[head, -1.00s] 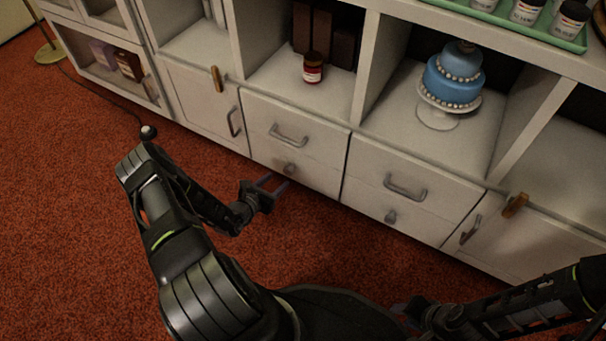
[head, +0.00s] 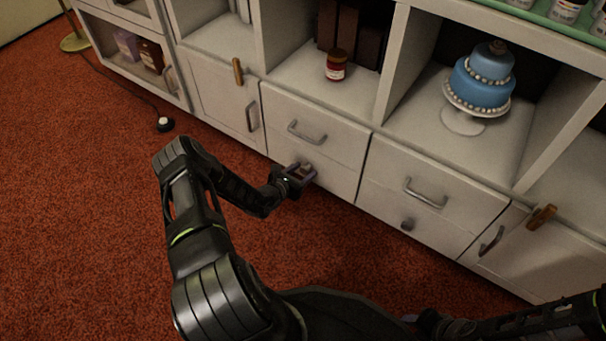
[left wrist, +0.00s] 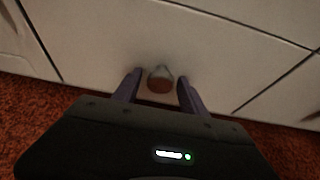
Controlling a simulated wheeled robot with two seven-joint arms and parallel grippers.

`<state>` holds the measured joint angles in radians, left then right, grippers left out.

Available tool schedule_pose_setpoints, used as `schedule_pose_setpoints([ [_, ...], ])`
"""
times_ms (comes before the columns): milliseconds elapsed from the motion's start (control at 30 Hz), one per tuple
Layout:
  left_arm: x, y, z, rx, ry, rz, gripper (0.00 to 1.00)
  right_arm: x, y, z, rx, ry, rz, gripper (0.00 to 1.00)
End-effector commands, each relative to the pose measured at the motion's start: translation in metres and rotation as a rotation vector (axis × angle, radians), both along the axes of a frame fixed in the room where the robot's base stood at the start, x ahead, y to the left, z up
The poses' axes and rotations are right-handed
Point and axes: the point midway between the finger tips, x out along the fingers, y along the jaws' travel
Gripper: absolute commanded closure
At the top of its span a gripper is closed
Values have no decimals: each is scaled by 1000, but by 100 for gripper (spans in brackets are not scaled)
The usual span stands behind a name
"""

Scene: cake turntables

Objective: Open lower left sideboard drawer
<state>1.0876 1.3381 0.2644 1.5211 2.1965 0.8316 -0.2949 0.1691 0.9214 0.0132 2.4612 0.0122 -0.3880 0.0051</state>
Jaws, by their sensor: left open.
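The lower left drawer (head: 338,179) of the white sideboard is closed, its front flush with the drawer above. Its round knob (left wrist: 160,79) shows in the left wrist view. My left gripper (left wrist: 160,90) is open, with one finger on each side of the knob; I cannot tell whether either finger touches it. In the head view my left gripper (head: 303,172) is at the drawer front and partly hides the knob. My right gripper (head: 412,319) is low in the head view, away from the sideboard, and its jaws are too dark to judge.
The upper left drawer has a bar handle (head: 306,132) just above. To the right are another bar handle (head: 425,194) and knob (head: 408,223). A blue cake (head: 481,80) on a stand (head: 466,121) and a red jar (head: 336,65) stand on shelves.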

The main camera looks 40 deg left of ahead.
Motion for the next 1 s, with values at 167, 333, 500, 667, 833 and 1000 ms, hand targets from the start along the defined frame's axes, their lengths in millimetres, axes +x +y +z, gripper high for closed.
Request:
schedule_pose_setpoints([
  [167, 1, 0, 0, -1, 0, 0, 50, 0, 0, 0, 0, 0, 0, 64],
  [333, 1, 0, 0, -1, 0, 0, 58, 0, 0, 0, 0, 0, 0, 64],
  [500, 0, 0, 0, -1, 1, 0, 72, 0, 0, 0, 0, 1, 0, 64],
  [667, 0, 0, 0, -1, 1, 0, 85, 0, 0, 0, 0, 1, 0, 64],
  [833, 0, 0, 0, -1, 1, 0, 99, 0, 0, 0, 0, 1, 0, 64],
  [1000, 0, 0, 0, -1, 1, 0, 100, 0, 0, 0, 0, 1, 0, 64],
])
